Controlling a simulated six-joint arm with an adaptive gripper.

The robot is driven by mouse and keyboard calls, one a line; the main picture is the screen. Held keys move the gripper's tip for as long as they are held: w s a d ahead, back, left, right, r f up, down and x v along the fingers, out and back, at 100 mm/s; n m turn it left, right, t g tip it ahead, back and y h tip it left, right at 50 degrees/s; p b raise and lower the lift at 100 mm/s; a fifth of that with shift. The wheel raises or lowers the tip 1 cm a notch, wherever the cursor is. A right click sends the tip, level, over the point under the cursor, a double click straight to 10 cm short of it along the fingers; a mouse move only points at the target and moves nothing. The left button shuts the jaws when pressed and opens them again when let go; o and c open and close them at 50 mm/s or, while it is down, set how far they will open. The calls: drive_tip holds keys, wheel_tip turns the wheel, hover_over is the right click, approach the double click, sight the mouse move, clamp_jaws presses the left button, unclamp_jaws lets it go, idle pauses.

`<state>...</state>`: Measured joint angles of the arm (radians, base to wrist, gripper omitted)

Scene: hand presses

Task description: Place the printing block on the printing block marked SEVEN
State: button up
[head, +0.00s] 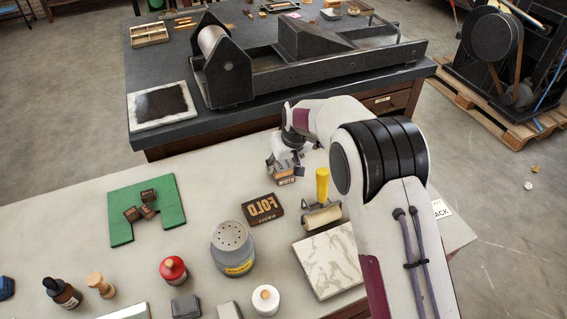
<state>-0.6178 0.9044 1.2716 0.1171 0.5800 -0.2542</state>
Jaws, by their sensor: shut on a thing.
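My gripper (286,161) is at the far side of the pale table, pointing down. It is shut on a small brown printing block (285,178), which shows just below the fingers. I cannot tell whether this block hangs free or touches something beneath it, and its marking is too small to read. A dark printing block with raised wooden letters like FOLD (262,209) lies flat, nearer and to the left of my gripper. Smaller lettering on its near side is unreadable. I cannot make out the word SEVEN on any block.
A yellow-handled roller (322,187) and a marble slab (331,262) lie to the right. A grey perforated tin (233,249), red bottle (173,270) and white bottle (265,300) stand nearer. A green mat (121,213) holds small brown pieces. A press (320,62) stands behind.

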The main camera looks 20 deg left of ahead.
drive_tip(key=shift+f, duration=0.25)
drive_tip(key=o, duration=1.2)
drive_tip(key=shift+c, duration=0.2)
drive_tip(key=shift+v, duration=1)
drive_tip(key=v, duration=1)
drive_tip(key=shift+r, duration=0.1)
